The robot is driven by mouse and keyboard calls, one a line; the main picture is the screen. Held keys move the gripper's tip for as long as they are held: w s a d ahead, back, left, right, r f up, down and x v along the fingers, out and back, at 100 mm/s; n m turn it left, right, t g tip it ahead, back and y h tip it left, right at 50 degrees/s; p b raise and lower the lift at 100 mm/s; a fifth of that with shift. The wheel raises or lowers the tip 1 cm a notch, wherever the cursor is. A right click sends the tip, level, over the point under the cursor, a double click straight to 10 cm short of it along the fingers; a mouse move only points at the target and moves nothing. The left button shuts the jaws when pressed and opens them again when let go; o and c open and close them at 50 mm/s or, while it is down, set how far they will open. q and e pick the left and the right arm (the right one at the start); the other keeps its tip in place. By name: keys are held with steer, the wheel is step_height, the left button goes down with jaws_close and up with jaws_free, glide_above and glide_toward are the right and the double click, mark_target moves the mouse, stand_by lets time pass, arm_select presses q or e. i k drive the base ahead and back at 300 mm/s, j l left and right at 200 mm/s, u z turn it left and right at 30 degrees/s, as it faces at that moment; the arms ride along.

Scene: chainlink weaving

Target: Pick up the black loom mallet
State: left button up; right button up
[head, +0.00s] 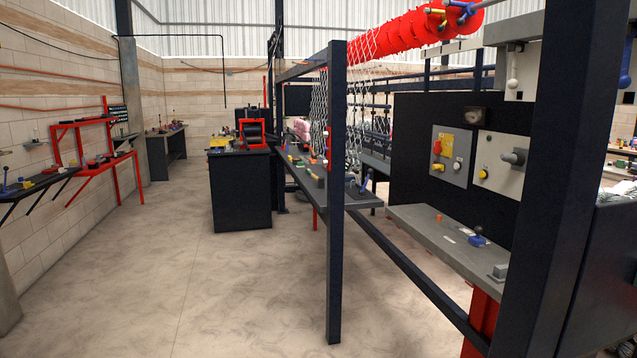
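I cannot make out the black loom mallet for certain in the head view. Small tools too small to identify lie on the narrow grey bench (345,199) by the weaving machine, on the dark left wall bench (38,184) and on the red wall bench (118,161). A blue item with a dark upright handle (477,238) stands on the grey ledge (424,228) at the right; I cannot tell what it is. Neither of my grippers is in view.
A dark post (336,190) stands in front of the machine, with a low dark rail (410,268) running right. A dark cabinet (241,193) stands in the middle. A red roller (400,35) and chainlink mesh hang above. The concrete floor (200,280) at left is clear.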

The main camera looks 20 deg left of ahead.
mark_target(320, 180)
steer(key=i+j, duration=0.55)
steer(key=i, duration=0.15)
steer(key=i+j, duration=0.55)
steer(key=i, duration=0.15)
steer(key=i+j, duration=0.55)
steer(key=i, duration=0.2)
steer(key=i+j, duration=0.55)
steer(key=i, duration=0.15)
steer(key=i+z, duration=0.1)
steer(key=z, duration=0.5)
steer(key=i+j+z, duration=0.4)
steer(key=j, duration=0.2)
steer(key=i+j+z, duration=0.2)
steer(key=j, duration=0.15)
steer(key=j+z, duration=0.25)
steer(key=i+j, duration=0.1)
steer(key=j, duration=0.25)
steer(key=i+j, duration=0.15)
steer(key=j, duration=0.15)
steer(key=i+j, duration=0.1)
steer(key=j, duration=0.25)
steer(key=i+j, duration=0.1)
steer(key=j, duration=0.2)
